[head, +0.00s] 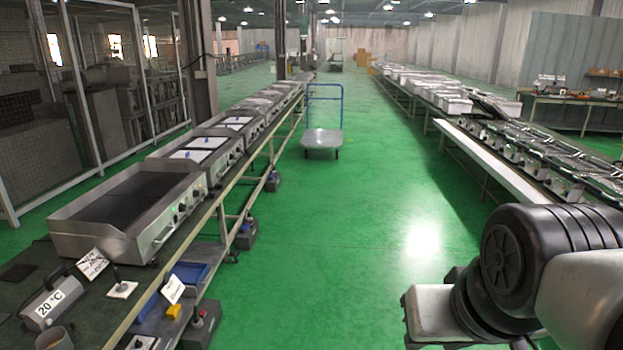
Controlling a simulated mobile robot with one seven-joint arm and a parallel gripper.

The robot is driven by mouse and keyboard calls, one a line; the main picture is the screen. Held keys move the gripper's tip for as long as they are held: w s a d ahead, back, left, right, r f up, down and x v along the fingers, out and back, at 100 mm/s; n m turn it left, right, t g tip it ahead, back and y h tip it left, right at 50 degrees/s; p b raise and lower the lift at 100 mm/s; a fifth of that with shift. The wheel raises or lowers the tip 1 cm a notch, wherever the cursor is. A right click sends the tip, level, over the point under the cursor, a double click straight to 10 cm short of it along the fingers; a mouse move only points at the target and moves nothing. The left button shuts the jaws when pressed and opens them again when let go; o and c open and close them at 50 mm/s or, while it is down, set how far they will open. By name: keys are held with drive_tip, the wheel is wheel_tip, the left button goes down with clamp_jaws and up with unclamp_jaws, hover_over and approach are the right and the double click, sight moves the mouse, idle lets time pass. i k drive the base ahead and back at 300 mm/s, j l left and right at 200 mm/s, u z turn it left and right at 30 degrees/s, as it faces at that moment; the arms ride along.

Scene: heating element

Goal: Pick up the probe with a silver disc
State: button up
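A small probe-like item (117,274) with a thin dark stem stands on a pale square plate on the left bench, in front of the nearest griddle. I cannot make out a silver disc on it at this size. A grey handled device marked "20 °C" (46,303) stands to its left. A tilted white label card (92,263) with writing is beside the stem. My arm shows at the lower right, over the floor and well away from the left bench. My gripper's fingertips are not visible.
The left bench (190,262) carries a steel griddle (130,205) and more units behind it. A cup (54,339) is at the lower left. Boxes and a yellow item (173,311) sit on a lower shelf. A blue-handled trolley (322,138) stands in the aisle.

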sight(122, 288)
drive_tip(key=i+u, duration=0.4)
drive_tip(key=i, duration=0.3)
drive_tip(key=i+l+u, duration=0.15)
drive_tip(key=i+u, duration=0.3)
drive_tip(key=i, duration=0.25)
drive_tip(key=i+j+u, duration=0.1)
drive_tip(key=i+u, duration=0.6)
drive_tip(key=i, duration=0.15)
drive_tip(key=i+l+u, duration=0.2)
drive_tip(key=i+u, duration=0.5)
drive_tip(key=i+l+u, duration=0.3)
drive_tip(key=i, duration=0.2)
